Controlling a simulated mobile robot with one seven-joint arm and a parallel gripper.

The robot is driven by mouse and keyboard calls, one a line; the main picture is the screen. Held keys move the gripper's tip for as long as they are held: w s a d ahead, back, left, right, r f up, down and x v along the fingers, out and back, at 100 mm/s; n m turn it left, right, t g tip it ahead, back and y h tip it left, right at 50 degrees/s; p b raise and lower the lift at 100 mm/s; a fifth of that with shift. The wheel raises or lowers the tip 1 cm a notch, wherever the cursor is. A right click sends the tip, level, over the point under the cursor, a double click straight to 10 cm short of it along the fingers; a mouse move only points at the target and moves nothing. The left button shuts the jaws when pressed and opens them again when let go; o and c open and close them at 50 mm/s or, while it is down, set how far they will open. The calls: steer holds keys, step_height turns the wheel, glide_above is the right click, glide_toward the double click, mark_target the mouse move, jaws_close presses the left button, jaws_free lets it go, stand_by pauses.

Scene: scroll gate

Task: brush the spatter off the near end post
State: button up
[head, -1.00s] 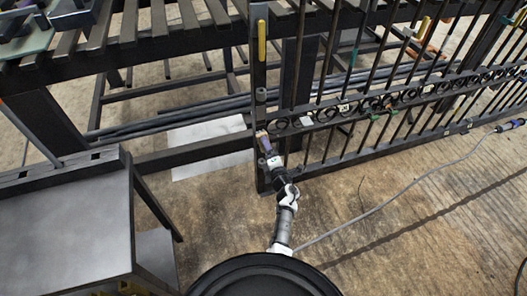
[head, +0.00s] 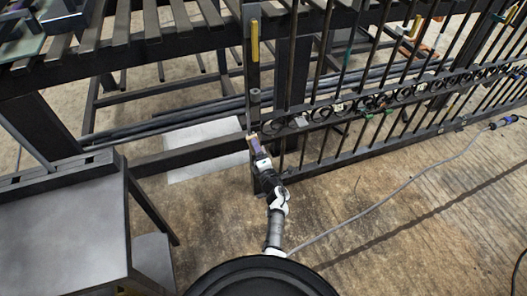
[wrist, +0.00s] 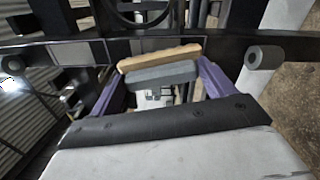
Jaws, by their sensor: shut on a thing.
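The near end post (head: 252,76) is the dark upright at the left end of the scroll gate in the head view. My gripper (head: 254,143) is at its lower half, seen in front of it. In the wrist view my gripper (wrist: 160,82) has purple fingers shut on a brush (wrist: 160,58), a block with a tan strip and a grey part. A dark bar, apparently the post (wrist: 225,47), runs sideways behind the brush. Whether the brush touches it I cannot tell. I cannot make out the spatter clearly; small pale patches show between the fingers.
The scroll gate (head: 350,108) with its bars extends right. A grey cylinder (head: 255,95) sticks out from the post, also in the wrist view (wrist: 265,57). A grey-topped table (head: 65,235) stands at left. A cable (head: 400,183) crosses the otherwise open floor at right.

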steer(key=shift+a+r, duration=0.3)
steer(key=shift+a, duration=0.2)
steer(key=p+v, duration=0.2)
steer(key=v, duration=0.4)
steer(key=shift+d+f+p, duration=0.2)
steer(key=shift+d+p, duration=0.05)
steer(key=shift+p, duration=0.1)
